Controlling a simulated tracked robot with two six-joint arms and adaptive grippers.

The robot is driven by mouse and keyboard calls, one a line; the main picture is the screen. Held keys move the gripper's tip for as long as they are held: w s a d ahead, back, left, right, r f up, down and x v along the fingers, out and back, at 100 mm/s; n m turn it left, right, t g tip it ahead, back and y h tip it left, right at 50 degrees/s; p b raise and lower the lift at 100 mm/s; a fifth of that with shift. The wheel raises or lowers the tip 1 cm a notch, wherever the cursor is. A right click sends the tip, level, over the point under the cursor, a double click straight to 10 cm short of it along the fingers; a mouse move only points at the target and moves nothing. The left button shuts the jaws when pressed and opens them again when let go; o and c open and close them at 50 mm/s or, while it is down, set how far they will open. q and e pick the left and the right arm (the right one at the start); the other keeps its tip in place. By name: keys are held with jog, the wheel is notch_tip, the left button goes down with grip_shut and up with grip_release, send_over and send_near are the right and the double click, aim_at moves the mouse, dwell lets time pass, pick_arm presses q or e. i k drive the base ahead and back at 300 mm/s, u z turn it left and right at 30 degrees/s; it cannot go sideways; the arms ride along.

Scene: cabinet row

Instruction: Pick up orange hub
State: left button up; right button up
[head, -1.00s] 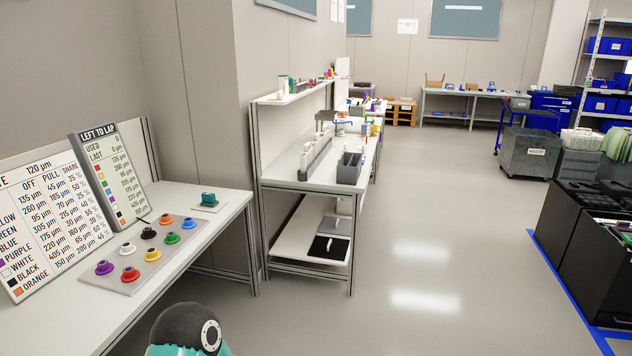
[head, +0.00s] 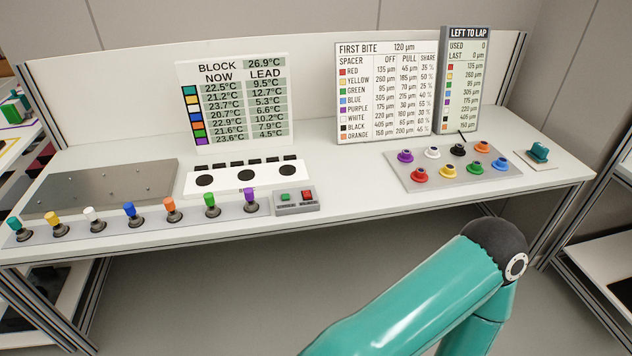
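An orange-topped piece (head: 170,204) with a dark base stands upright in the row on the grey strip (head: 100,228) at the bench's front left. It is between a blue-topped piece (head: 129,209) and a green-topped piece (head: 210,200). An orange ring-shaped piece (head: 482,147) sits at the back right of the grey plate (head: 400,181). No label shows which of the two is the hub. A teal link of my arm crosses the lower right, in front of the bench. Neither gripper shows in the head view.
A small box with green and red buttons (head: 296,201) stands right of the row. Behind are a white block with black discs (head: 218,180), a metal plate (head: 110,187) and upright boards (head: 236,100). A teal piece (head: 538,153) sits far right. Bare benchtop (head: 345,180) lies mid-bench.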

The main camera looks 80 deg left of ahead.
aim_at(171, 209)
jog(key=z, duration=0.15)
jog(key=i, duration=0.2)
jog(key=u, duration=2.45)
jog(key=i, duration=0.15)
jog(key=u, duration=1.9)
jog(key=k, duration=0.35)
jog(key=u, duration=0.4)
jog(key=i, duration=1.45)
jog(key=z, duration=0.5)
